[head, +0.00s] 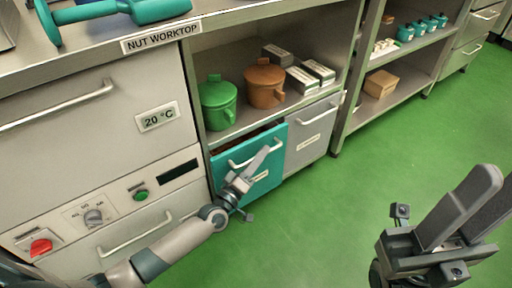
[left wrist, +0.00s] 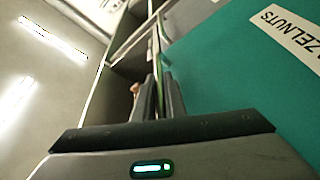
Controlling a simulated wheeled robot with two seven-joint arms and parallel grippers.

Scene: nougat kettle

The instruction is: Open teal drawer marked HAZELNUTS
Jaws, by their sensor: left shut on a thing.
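The teal drawer (head: 262,182) sits under the shelf at the nut worktop. It stands slightly out, with a dark gap along its top edge. Its white label reads HAZELNUTS, partly cut off, in the left wrist view (left wrist: 290,32). My left gripper (head: 258,160) is at the drawer's light bar handle (head: 236,164), shut on it, and hides part of the front. In the left wrist view the fingers (left wrist: 162,92) are close together beside the teal front. My right gripper (head: 494,190) is open and empty over the green floor, apart from the furniture.
A grey drawer (head: 310,135) adjoins on the right. A green pot (head: 218,102), a brown pot (head: 265,83) and several boxes stand on the shelf above. The green floor (head: 345,215) in front is clear.

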